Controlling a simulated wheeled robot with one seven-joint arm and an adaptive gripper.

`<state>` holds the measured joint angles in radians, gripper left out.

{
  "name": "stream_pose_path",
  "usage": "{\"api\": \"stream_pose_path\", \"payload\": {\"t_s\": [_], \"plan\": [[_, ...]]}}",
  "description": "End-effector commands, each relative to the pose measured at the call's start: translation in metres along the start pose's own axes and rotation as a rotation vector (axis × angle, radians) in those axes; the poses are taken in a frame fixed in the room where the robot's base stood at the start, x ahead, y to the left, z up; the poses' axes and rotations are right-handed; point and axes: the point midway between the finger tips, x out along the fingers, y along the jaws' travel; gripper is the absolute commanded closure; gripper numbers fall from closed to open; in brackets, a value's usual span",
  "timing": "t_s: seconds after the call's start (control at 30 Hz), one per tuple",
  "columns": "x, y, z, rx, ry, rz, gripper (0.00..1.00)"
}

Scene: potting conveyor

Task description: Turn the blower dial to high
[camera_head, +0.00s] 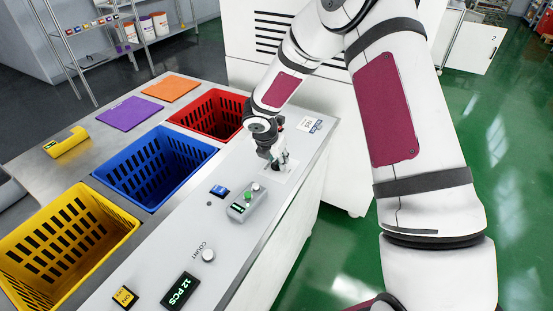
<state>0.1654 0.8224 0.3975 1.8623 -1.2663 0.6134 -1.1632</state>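My gripper (276,160) points down over the far right part of the grey counter, at a pale square plate (290,175). Its dark fingertips are right at a small dark and greenish part there, which may be the blower dial. The gripper covers most of it, so its setting and any lettering are hidden. I cannot tell whether the fingers touch it or are shut on it. A separate white round knob (208,255) marked COUNT sits nearer on the counter.
A grey control box (246,203) with a green button and a blue switch (219,190) lie near the gripper. A "12 PCS" display (178,291) is at the front. Yellow (117,211), blue (206,149) and red (178,119) crates line the counter's left side.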

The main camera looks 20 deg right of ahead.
Motion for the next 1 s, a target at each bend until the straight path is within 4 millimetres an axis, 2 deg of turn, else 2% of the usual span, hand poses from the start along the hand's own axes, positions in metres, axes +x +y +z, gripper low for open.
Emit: {"api": "stream_pose_path", "payload": {"t_s": [0.27,0.4,0.77,1.0], "plan": [[0.0008,0.0000,0.0002,0.000,0.000,0.000,0.71],[0.0007,0.0001,0.0001,0.000,0.000,0.000,1.00],[0.0012,0.0006,0.0003,0.013,-0.001,-0.005,1.00],[0.0021,0.0026,0.0005,0.103,-0.002,-0.042,1.00]]}}
